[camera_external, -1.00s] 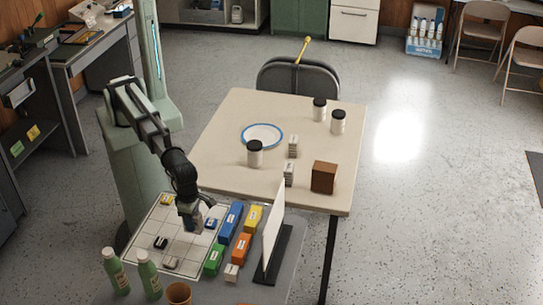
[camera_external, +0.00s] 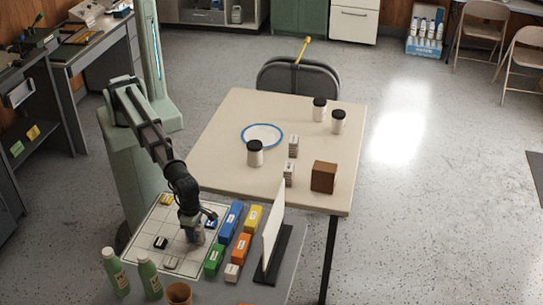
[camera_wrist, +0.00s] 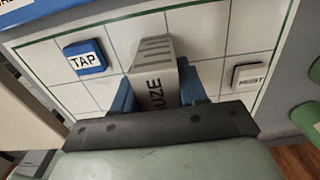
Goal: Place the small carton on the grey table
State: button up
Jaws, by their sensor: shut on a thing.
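My gripper (camera_external: 193,228) is low over a white grid board on the grey table (camera_external: 232,292). It is shut on a small pale grey carton (camera_wrist: 153,68), which shows between the blue fingers in the wrist view. Lettering ending in "UZE" is readable on the carton; the rest is hidden. In the external view the carton is mostly hidden by my gripper, and I cannot tell whether it touches the board.
The grid board (camera_external: 150,228) carries a blue "TAP" block (camera_wrist: 85,57) and a white block (camera_wrist: 249,77). Coloured boxes (camera_external: 230,221) and an upright white panel (camera_external: 273,226) stand right of it. Green bottles (camera_external: 116,272) and a brown cup (camera_external: 178,293) stand in front.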

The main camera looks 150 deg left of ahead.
jog(key=o, duration=1)
jog(key=shift+o, duration=0.2)
jog(key=shift+r, duration=0.1)
notch_tip(320, 180, up, 12)
jog(key=shift+r, duration=0.1)
